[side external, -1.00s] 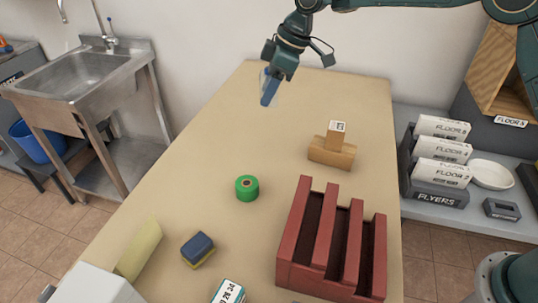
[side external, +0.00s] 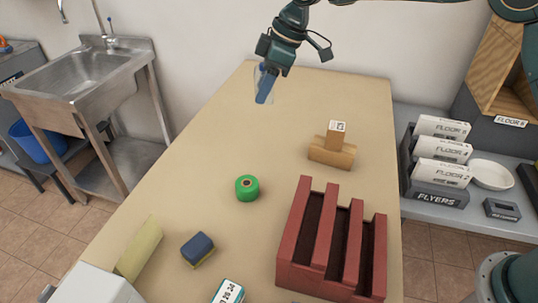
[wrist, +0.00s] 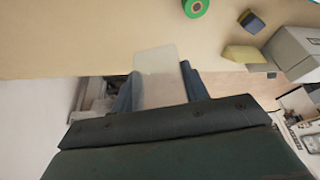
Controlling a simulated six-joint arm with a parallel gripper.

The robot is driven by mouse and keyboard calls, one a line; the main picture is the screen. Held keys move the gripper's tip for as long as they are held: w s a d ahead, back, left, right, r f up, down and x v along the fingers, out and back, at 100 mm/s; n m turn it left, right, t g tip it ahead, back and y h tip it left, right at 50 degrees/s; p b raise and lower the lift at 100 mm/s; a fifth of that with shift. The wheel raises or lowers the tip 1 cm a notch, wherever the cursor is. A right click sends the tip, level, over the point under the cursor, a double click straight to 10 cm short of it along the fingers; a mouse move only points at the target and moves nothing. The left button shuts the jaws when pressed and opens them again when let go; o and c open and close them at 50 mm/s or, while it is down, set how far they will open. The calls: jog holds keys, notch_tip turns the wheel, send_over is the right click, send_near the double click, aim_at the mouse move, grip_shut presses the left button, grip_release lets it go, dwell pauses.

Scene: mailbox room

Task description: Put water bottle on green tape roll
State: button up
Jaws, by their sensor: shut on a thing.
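The water bottle looks clear and faint. It shows as a see-through shape (side external: 256,86) at my gripper (side external: 265,86) in the side view, above the far left part of the table. In the wrist view the pale bottle (wrist: 158,75) lies between the two blue fingers of my gripper (wrist: 158,85), which is shut on it. The green tape roll (side external: 247,188) lies flat on the table, nearer the side camera and well apart from the gripper. It also shows at the top of the wrist view (wrist: 195,7).
A wooden stamp-like block (side external: 332,150) and a red slotted rack (side external: 320,255) stand on the right of the table (side external: 220,150). A blue and yellow sponge (side external: 198,249) and a yellow pad (side external: 139,249) lie at the near left. The table around the tape roll is clear.

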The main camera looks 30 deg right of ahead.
notch_tip(320, 180, up, 3)
jog(key=n, duration=0.2)
send_over(239, 183)
jog(key=d, duration=0.2)
jog(key=shift+m+g, duration=0.3)
jog(key=f, duration=1.5)
jog(key=shift+s+a+f, duration=0.2)
jog(key=shift+s, duration=0.15)
jog(key=shift+f, duration=2.1)
jog(key=shift+f, duration=0.15)
jog(key=o, duration=1)
